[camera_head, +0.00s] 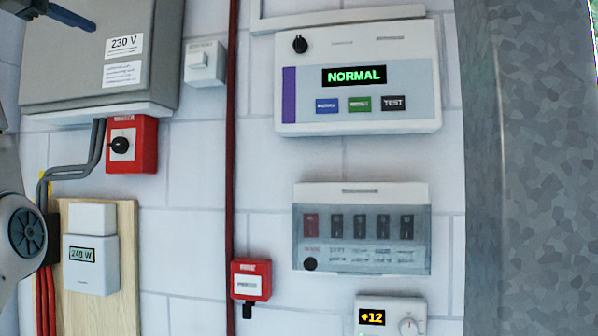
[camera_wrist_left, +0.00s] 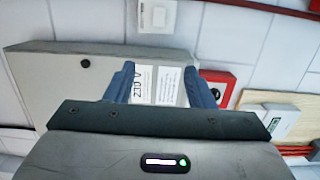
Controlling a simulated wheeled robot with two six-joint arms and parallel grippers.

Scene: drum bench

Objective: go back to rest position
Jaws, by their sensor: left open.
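My left gripper (camera_wrist_left: 159,72) is open and empty. Its two blue fingers stand apart in the left wrist view, with the grey 230 V cabinet (camera_wrist_left: 60,83) behind them. In the head view only a blue fingertip of this gripper (camera_head: 70,16) shows at the top left corner, in front of the same cabinet (camera_head: 70,70). Whether it touches the cabinet I cannot tell. A grey link of my left arm shows at the left edge of the head view. My right gripper is in neither view.
The white panel (camera_head: 301,85) reads NORMAL. Below it are a breaker box (camera_head: 362,189) and a +12 thermostat (camera_head: 391,306). A red switch box (camera_head: 145,155), 240 W meter (camera_head: 91,282), red call box (camera_head: 251,268) and red pipe (camera_head: 231,130) are on the wall. A grey column (camera_head: 530,170) stands at right.

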